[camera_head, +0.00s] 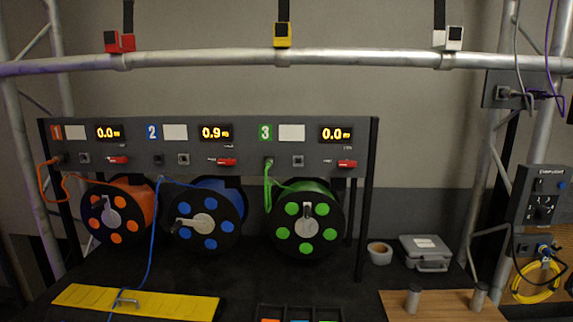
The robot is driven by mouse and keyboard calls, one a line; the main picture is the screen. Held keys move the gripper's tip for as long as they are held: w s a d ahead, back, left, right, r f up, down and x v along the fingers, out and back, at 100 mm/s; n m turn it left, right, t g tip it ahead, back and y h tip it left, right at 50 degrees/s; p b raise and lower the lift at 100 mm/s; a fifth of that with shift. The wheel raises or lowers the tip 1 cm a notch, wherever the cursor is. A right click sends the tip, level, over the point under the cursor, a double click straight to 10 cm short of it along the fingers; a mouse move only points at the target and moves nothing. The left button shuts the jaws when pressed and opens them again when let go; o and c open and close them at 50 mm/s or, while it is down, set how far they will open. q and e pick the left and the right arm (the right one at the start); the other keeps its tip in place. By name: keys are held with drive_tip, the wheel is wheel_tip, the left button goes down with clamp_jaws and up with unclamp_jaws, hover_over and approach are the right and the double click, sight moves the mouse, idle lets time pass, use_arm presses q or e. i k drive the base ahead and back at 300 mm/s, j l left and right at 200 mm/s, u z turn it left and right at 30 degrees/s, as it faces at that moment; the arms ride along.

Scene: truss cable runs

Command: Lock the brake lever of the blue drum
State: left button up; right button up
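The blue drum (211,239) hangs in the middle of the dark rack, under the panel section marked 2. Its crank handle (186,222) points left. A small red lever (227,162) sits on the panel above the drum, below a display reading about 0.9. I take it to be the brake lever; its exact setting is too small to tell. A blue cable (152,250) runs from the panel down past the drum's left side to the yellow ramp. Neither of my grippers is in view.
An orange drum (117,240) and a green drum (307,248) flank the blue one, with similar red levers above. A yellow cable ramp (180,303) lies in front. A wooden board (445,306), tape roll (379,253) and grey case (425,252) are to the right.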

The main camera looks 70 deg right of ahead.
sight(229, 161)
drive_tip(key=k+j+z, duration=0.1)
drive_tip(key=z, duration=1.8)
